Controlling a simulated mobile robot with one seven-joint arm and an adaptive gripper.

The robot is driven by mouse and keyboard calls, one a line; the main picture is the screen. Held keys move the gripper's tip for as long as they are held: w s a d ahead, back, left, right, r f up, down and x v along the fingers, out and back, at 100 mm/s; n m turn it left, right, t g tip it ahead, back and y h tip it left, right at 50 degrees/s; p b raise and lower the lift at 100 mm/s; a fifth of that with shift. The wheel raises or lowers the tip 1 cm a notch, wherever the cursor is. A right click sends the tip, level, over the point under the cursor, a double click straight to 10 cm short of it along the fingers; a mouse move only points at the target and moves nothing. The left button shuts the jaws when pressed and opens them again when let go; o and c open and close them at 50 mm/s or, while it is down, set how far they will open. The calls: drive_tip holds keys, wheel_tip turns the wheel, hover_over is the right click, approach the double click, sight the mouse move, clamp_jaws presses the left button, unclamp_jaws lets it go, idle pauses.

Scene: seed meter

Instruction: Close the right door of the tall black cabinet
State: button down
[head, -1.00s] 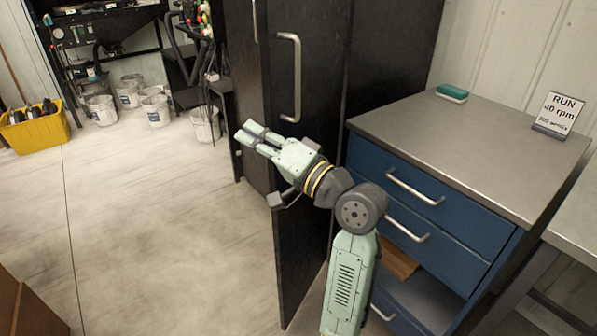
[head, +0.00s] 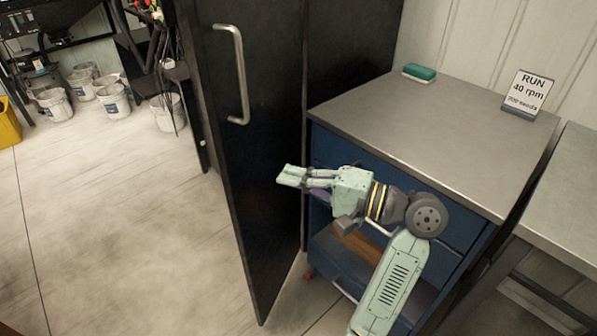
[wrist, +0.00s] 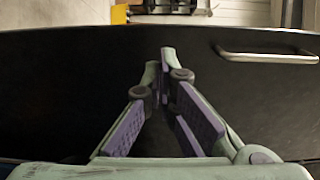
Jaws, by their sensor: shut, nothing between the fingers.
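The tall black cabinet (head: 345,50) stands at the back. Its right door (head: 265,170) stands open, swung out towards me, with its handled outer face visible. The door's metal bar handle (head: 240,75) is near its free left edge. In the wrist view the dark door panel (wrist: 60,90) fills most of the picture, with the handle (wrist: 268,57) at upper right. My gripper (head: 281,176) is shut and empty in front of the door face, below and right of the handle. Its fingertips (wrist: 159,62) point towards the panel in the wrist view. I cannot tell whether they touch it.
A blue drawer unit (head: 335,150) with a grey top stands close right of the door; my arm reaches across its front. A sponge (head: 419,72) and a RUN sign (head: 527,93) sit on top. White buckets (head: 113,100) stand far left. The floor left of the door is clear.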

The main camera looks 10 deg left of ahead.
sight(233, 162)
drive_tip(key=p+x, duration=0.2)
drive_tip(key=x, duration=0.7)
drive_tip(key=shift+a, duration=0.15)
drive_tip(key=shift+w+a, duration=0.15)
drive_tip(key=shift+a, duration=0.25)
drive_tip(key=shift+a, duration=0.1)
